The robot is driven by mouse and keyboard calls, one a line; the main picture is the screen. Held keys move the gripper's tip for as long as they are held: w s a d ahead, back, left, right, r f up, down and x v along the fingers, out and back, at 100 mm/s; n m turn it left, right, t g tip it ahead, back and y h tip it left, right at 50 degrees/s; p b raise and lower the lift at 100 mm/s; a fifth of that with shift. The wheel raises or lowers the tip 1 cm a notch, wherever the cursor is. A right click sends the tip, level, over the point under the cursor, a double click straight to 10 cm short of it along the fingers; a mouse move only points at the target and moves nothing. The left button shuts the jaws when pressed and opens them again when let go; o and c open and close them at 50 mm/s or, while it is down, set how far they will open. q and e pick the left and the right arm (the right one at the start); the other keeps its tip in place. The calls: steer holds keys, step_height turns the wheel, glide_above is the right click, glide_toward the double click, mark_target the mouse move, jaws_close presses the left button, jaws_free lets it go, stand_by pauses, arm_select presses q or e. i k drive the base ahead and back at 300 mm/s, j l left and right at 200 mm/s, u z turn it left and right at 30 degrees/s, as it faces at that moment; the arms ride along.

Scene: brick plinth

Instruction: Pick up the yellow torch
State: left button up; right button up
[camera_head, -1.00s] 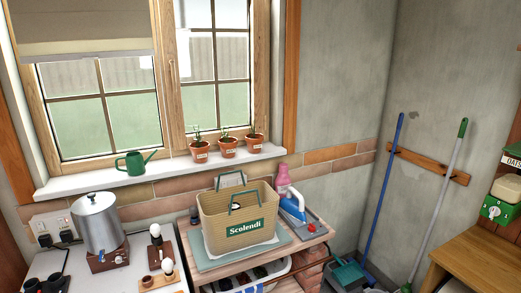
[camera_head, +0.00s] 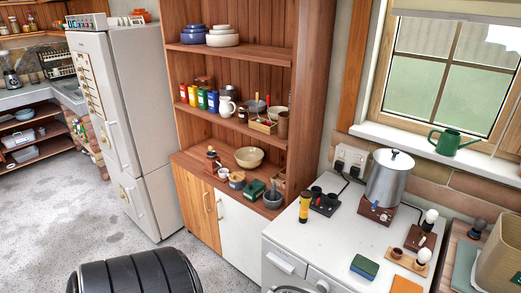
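The yellow torch (camera_head: 305,206) stands upright near the left edge of the white worktop (camera_head: 338,235). It has a yellow body and black parts, and its side is in clear view. A small dark tray with black items (camera_head: 325,200) is just to its right. Neither of my grippers shows in the head view, so nothing is seen touching the torch.
A large metal pot (camera_head: 389,180) stands behind and right of the torch. A wooden shelf unit (camera_head: 240,59) with crockery is at left, beside a white fridge (camera_head: 150,110). A black ribbed shape (camera_head: 135,273) is low in front.

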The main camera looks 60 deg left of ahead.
mark_target(305, 195)
steer(key=u, duration=1.4)
